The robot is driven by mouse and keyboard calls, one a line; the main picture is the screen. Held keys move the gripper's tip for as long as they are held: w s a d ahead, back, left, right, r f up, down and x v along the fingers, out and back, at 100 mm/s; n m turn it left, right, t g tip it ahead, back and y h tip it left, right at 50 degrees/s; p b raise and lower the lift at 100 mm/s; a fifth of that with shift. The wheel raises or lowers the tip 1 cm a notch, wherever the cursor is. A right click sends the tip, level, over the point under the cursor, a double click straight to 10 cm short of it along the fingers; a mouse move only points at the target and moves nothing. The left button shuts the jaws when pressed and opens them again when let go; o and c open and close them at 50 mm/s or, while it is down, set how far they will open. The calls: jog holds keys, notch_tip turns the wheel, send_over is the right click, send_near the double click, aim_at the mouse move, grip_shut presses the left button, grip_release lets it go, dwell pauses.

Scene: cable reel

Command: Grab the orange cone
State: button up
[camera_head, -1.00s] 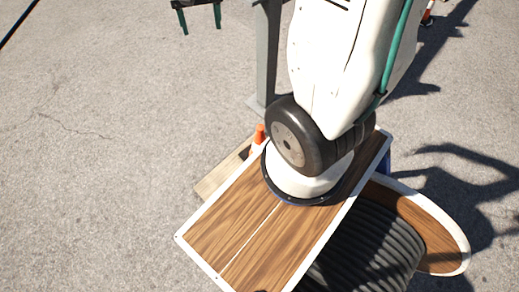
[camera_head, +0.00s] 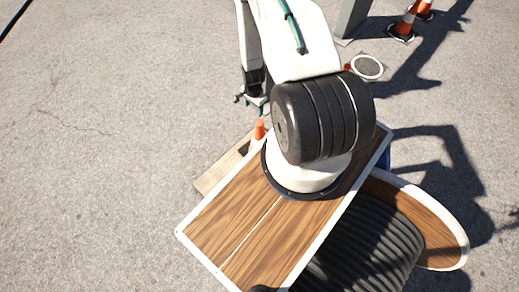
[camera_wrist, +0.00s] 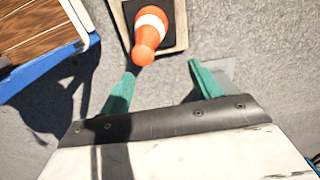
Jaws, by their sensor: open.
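An orange cone (camera_head: 259,130) with a white band stands on a dark square base, beside the wooden deck of my base; its lower part is partly hidden in the head view. In the wrist view the cone (camera_wrist: 150,22) shows at the top, its rounded orange tip pointing toward my gripper. My gripper (camera_wrist: 162,75) is open, its two green fingers apart with nothing between them. The cone tip lies just ahead of the fingers, closer to the left one. In the head view my gripper (camera_head: 254,103) is just beyond the cone.
A pale board (camera_head: 217,172) lies under the cone. Two striped cones, one nearer (camera_head: 405,24), stand far right near a grey post (camera_head: 350,20) and a white ring (camera_head: 367,67). A cable reel (camera_head: 437,232) is at lower right. The pavement at left is clear.

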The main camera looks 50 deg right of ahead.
aim_at(260, 126)
jog(key=shift+m, duration=0.6)
jog(key=s+f, duration=0.2)
jog(key=f, duration=0.1)
jog(key=s+f, duration=0.1)
jog(key=f, duration=0.1)
jog(key=shift+s+a+f, duration=0.1)
jog(key=shift+a+f, duration=0.1)
jog(key=shift+a, duration=0.05)
jog(key=f, duration=0.7)
jog(key=shift+d+f, duration=0.25)
jog(key=shift+d, duration=0.1)
grip_shut()
